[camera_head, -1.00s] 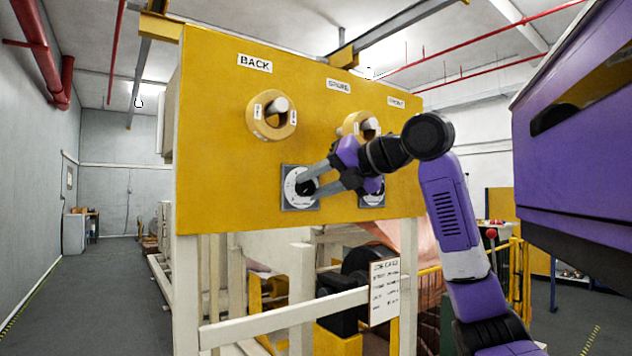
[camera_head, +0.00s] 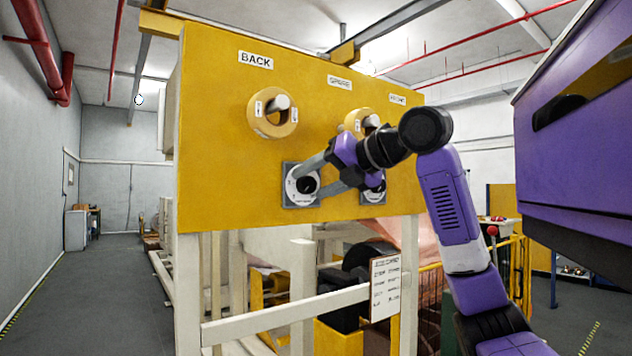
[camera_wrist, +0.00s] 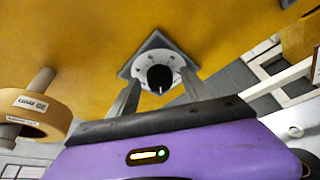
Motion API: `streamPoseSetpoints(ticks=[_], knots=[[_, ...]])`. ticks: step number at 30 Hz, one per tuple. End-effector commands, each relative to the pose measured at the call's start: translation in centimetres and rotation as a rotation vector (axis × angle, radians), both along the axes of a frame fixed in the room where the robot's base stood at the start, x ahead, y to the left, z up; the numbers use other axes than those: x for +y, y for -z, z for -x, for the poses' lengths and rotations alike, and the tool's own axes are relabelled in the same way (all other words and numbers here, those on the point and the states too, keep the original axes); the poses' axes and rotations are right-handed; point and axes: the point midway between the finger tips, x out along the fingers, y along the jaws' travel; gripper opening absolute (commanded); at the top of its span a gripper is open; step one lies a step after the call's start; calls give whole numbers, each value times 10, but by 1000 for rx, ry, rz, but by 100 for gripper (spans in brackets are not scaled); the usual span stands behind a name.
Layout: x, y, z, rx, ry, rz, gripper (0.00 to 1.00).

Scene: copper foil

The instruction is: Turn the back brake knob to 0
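The back brake knob (camera_head: 305,185) is a black knob on a round white dial with a grey square plate, on the yellow panel below the BACK label (camera_head: 256,60). It also shows in the wrist view (camera_wrist: 160,77), with marks around the white dial. My gripper (camera_head: 309,182) is in front of this dial. Its two grey fingers are apart, one at the upper left of the knob and one at its lower right. In the wrist view my gripper (camera_wrist: 158,85) has a finger on each side of the knob, with visible gaps. The dial's numbers are too small to read.
A second ring (camera_head: 360,122) and dial (camera_head: 374,190) are to the right, partly behind my arm. White posts stand below.

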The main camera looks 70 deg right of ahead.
Motion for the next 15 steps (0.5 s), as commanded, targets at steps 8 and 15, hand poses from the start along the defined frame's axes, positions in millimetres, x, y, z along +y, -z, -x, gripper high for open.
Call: streamPoseSetpoints(ticks=[8,15], knots=[[0,-1,2,-1,0,0,56],[9,-10,30,-3,2,3,56]])
